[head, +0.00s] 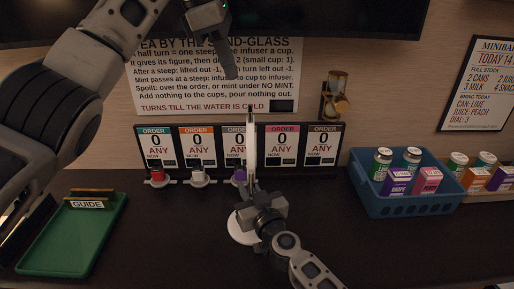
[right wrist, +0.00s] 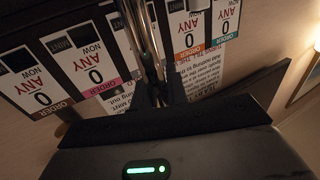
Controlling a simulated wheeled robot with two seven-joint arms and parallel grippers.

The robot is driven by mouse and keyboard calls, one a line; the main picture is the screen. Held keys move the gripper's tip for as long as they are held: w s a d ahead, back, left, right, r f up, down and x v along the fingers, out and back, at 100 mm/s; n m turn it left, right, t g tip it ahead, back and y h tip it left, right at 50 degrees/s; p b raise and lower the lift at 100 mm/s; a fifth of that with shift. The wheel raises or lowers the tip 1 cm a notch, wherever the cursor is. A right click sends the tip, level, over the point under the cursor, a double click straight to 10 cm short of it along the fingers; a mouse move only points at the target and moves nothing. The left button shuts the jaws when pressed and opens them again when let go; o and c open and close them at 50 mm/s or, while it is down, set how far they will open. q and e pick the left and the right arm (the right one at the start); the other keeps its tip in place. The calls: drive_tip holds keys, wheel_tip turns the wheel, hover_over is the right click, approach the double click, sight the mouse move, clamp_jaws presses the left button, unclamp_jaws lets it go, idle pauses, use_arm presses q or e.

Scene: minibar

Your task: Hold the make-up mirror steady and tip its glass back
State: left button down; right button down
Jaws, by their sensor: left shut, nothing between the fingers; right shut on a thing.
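The make-up mirror (head: 250,145) stands upright in the middle of the counter and shows nearly edge-on as a thin pale strip. Its round white base (head: 237,229) is partly hidden by my right gripper. My right gripper (head: 253,192) is shut on the mirror's stem, low on it and just above the base. In the right wrist view the shiny stem (right wrist: 146,40) runs up from between the dark fingers (right wrist: 160,92). My left gripper (head: 231,72) is shut and empty, above the mirror's top and a little left, apart from it.
Order cards (head: 198,146) stand in a row behind the mirror, with small coloured taps below. A green tray (head: 70,240) with a guide sign lies at left. A blue basket (head: 408,204) of cans and boxes stands at right. A sand-glass (head: 335,95) is behind. Bare counter lies between.

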use_arm(q)
drive_tip(key=d+f+m+t+y, duration=0.1)
drive_tip(key=f+m, duration=0.1)
drive_tip(key=m, duration=0.2)
drive_tip(key=w+d+f+m+t+y, duration=0.1)
drive_tip(key=f+m+y, duration=0.1)
drive_tip(key=m, duration=0.3)
drive_tip(key=d+f+m+t+y, duration=0.1)
drive_tip(key=m+y, duration=0.1)
drive_tip(key=m, duration=0.3)
drive_tip(key=shift+w+d+f+t, duration=0.2)
drive_tip(key=shift+d+f+t, duration=0.15)
drive_tip(key=shift+f+t, duration=0.05)
drive_tip(key=d+m+t+y, duration=0.2)
drive_tip(key=m, duration=0.3)
drive_tip(key=m+t, duration=1.1)
drive_tip(key=m, duration=0.3)
approach(250, 106)
drive_tip(key=s+d, duration=0.4)
drive_tip(key=d, duration=0.3)
drive_tip(key=shift+w+f+y, duration=0.15)
drive_tip(key=shift+f+y, duration=0.15)
drive_tip(key=shift+f, duration=0.15)
drive_tip(key=shift+w, duration=0.1)
